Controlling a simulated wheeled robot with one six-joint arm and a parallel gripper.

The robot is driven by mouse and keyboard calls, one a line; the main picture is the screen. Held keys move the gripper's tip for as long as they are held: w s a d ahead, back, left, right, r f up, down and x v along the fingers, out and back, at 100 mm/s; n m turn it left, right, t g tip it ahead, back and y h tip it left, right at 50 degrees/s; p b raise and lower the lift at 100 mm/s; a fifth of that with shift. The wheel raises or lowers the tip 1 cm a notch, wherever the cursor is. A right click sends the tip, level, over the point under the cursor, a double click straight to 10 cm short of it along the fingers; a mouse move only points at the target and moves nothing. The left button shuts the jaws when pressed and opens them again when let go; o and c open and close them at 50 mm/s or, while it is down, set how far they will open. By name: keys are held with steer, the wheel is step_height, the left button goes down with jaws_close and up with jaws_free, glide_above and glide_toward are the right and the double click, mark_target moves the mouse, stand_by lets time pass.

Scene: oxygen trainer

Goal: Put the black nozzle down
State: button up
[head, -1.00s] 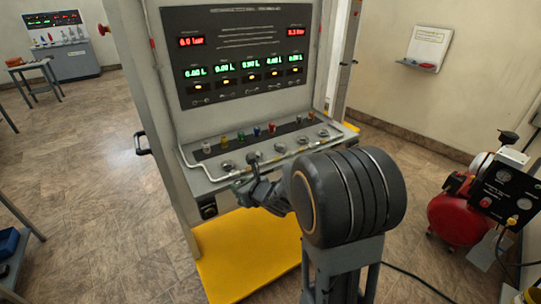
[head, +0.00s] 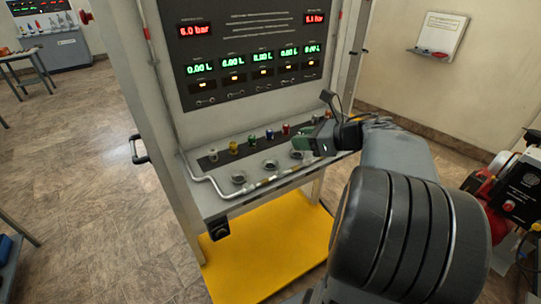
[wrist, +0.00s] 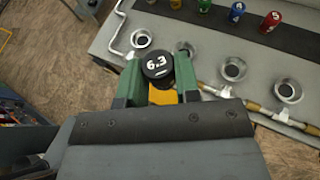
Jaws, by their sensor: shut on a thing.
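In the wrist view, the black nozzle (wrist: 157,66), a round cap marked 6.3, sits between the green fingers of my gripper (wrist: 158,72). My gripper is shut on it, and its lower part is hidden. The nozzle appears above or in front of the panel's shelf (wrist: 215,40); I cannot tell its height or whether it touches anything. In the head view, my gripper (head: 310,142) is over the right part of the shelf, and the black nozzle cannot be made out there.
Round metal sockets (head: 238,177) line the shelf, with a pipe (head: 260,185) along its front. Yellow (head: 233,147), green (head: 252,139), blue (head: 269,135) and red (head: 286,129) nozzles stand behind. The display panel (head: 255,50) rises above. A red compressor (head: 495,215) stands right.

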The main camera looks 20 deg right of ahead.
steer(key=w+a+f, duration=0.1)
steer(key=w+f, duration=0.1)
steer(key=w, duration=0.1)
steer(key=w+a+f+p, duration=0.1)
steer(key=w+f, duration=0.2)
steer(key=w, duration=0.1)
steer(key=w+a+f, duration=0.1)
steer(key=w+f, duration=0.2)
steer(key=shift+w+a+p, duration=0.15)
steer(key=shift+a+p, duration=0.05)
steer(key=shift+p, duration=0.1)
steer(key=shift+w+a+f, duration=0.1)
steer(key=shift+w+f, duration=0.2)
steer(key=shift+f, duration=0.1)
step_height(320, 180, down, 3)
steer(key=shift+r+p, duration=0.15)
steer(key=shift+p, duration=0.3)
steer(key=shift+f+b, duration=0.75)
steer(key=shift+b, duration=0.3)
steer(key=o, duration=0.9)
steer(key=shift+o, duration=0.2)
